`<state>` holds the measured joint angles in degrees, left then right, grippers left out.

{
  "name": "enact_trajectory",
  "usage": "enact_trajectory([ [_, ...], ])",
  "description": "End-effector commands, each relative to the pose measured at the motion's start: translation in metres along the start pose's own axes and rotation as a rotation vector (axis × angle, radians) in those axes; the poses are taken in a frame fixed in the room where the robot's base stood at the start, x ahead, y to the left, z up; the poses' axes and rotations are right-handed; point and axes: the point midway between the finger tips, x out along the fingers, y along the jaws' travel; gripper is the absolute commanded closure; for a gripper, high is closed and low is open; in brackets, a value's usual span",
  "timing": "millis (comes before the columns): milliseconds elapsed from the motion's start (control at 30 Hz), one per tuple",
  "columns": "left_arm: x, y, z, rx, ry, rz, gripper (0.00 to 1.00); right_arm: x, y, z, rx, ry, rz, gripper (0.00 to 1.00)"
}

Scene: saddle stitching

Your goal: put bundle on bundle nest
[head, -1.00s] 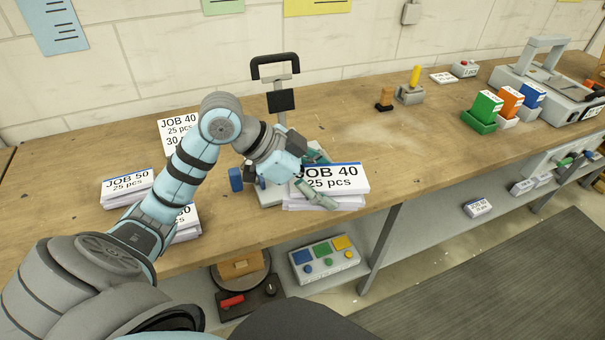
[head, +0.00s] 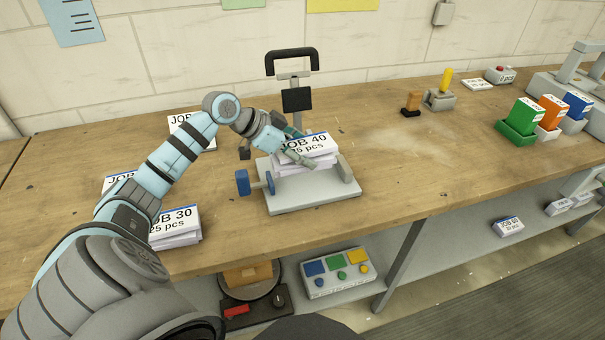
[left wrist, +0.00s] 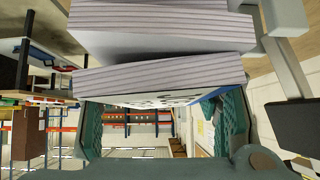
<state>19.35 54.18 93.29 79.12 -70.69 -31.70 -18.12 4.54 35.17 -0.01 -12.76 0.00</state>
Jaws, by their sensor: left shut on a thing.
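The bundle (head: 308,146), a paper stack labelled JOB 40, 25 pcs, is over the pale grey plate of what looks like the bundle nest (head: 315,199). The nest has a blue knob at its left, an upright block at its right and a black-handled post behind. My left gripper (head: 298,156) is shut on the bundle from the left and back. In the left wrist view the bundle (left wrist: 160,80) lies between the green fingers (left wrist: 165,120), its layers slightly offset. I cannot tell whether its underside touches the plate. My right gripper is not in view.
A JOB 30 bundle (head: 175,226) and other bundles, partly behind my left arm, lie at the left of the table (head: 400,170). Green, orange and blue holders (head: 520,117) stand at the right. The table between them and the nest is mostly clear.

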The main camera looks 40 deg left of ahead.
Motion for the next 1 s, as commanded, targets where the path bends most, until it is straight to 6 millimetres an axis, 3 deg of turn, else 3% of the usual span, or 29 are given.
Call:
enact_trajectory([
  [100, 0.017, -0.002, 0.012, -0.005, 0.002, 0.002, 0.92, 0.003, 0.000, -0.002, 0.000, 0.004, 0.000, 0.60],
  [233, 0.028, -0.001, 0.027, -0.007, 0.001, 0.002, 0.91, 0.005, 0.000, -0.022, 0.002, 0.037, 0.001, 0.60],
  [267, 0.033, -0.001, 0.032, -0.008, 0.001, 0.002, 0.98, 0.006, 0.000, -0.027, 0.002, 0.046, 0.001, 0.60],
  [333, 0.043, -0.001, 0.043, -0.011, -0.001, 0.005, 1.00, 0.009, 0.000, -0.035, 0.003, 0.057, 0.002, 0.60],
  [400, 0.049, 0.001, 0.050, -0.013, -0.006, 0.008, 1.00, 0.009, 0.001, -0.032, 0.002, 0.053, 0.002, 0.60],
  [600, 0.049, 0.000, 0.047, -0.007, -0.001, 0.006, 1.00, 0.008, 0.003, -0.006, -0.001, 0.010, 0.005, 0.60],
  [800, 0.052, 0.000, 0.051, -0.006, 0.001, 0.004, 1.00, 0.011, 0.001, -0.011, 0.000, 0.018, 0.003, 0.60],
  [833, 0.052, 0.000, 0.052, -0.007, 0.000, 0.004, 0.41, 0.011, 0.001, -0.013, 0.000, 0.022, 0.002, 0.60],
  [933, 0.051, 0.000, 0.051, -0.006, 0.000, 0.004, 0.24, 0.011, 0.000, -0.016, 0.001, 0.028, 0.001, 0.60],
  [1000, 0.051, 0.000, 0.051, -0.006, 0.001, 0.004, 0.22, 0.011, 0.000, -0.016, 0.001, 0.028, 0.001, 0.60],
])
